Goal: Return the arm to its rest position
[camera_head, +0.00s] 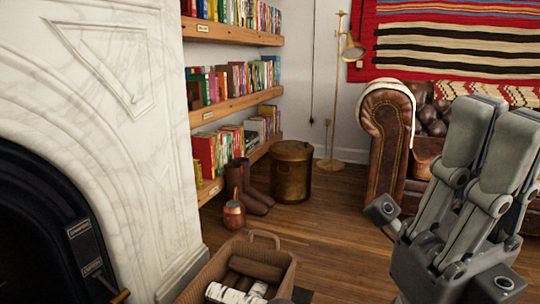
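My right gripper (494,108) is at the lower right, grey, with its fingers pointing up. Its two fingers lie close side by side with only a thin dark line between them, so it looks shut, and I see nothing held in it. It is in front of the brown leather sofa and hides part of it. My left gripper is not in view.
The marble fireplace (100,110) fills the left side. A wicker basket (211,274) with logs stands at the bottom. Boots (247,190), a copper pot (234,214) and a brass bin (291,171) stand by the bookshelves (237,108). The wooden floor (335,235) is clear mid-view.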

